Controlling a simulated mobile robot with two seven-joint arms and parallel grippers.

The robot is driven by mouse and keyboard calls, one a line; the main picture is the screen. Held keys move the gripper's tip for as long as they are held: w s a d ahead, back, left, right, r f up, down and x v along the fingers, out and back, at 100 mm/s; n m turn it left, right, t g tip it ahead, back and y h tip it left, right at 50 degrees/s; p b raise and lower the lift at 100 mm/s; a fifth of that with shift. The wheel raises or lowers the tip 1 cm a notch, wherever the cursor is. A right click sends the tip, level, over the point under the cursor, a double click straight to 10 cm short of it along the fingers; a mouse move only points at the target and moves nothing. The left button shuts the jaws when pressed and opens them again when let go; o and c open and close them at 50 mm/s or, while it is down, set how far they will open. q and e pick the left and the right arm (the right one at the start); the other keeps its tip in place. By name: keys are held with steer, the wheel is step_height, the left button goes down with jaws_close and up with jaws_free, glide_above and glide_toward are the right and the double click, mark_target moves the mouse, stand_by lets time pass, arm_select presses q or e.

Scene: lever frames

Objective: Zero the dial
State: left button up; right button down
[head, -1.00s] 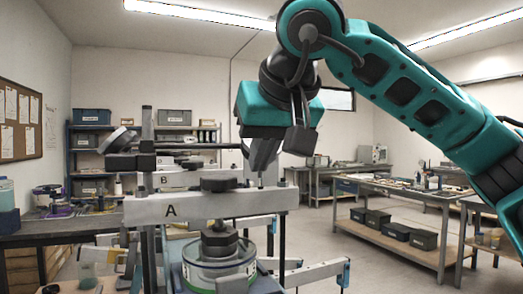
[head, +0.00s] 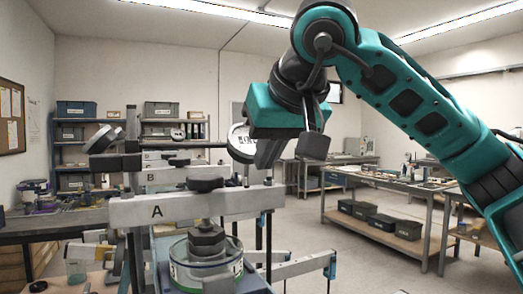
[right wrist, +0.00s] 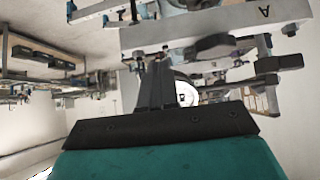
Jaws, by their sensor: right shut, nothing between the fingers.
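A white round dial (head: 240,142) with dark marks shows just left of my right gripper in the head view, partly hidden by it. It also shows beside the fingers in the right wrist view (right wrist: 186,93). My right gripper (head: 265,164) is shut and empty, its fingers pointing down above the right end of the frame marked A. The shut fingers also show in the right wrist view (right wrist: 158,70). The beam marked A (head: 157,210) carries a dark knob (head: 205,184). The beam marked B (head: 160,177) stands behind it. The dial's reading is too small to tell.
A workbench (head: 390,184) stands at right; floor between is free.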

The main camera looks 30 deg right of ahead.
steer(key=shift+d+r, duration=0.1)
steer(key=shift+d, duration=0.4)
stand_by(0.5)
steer(key=v, duration=0.6)
steer(key=shift+s+d+f, duration=0.15)
steer(key=shift+s+f, duration=0.05)
steer(key=shift+s, duration=0.1)
stand_by(0.3)
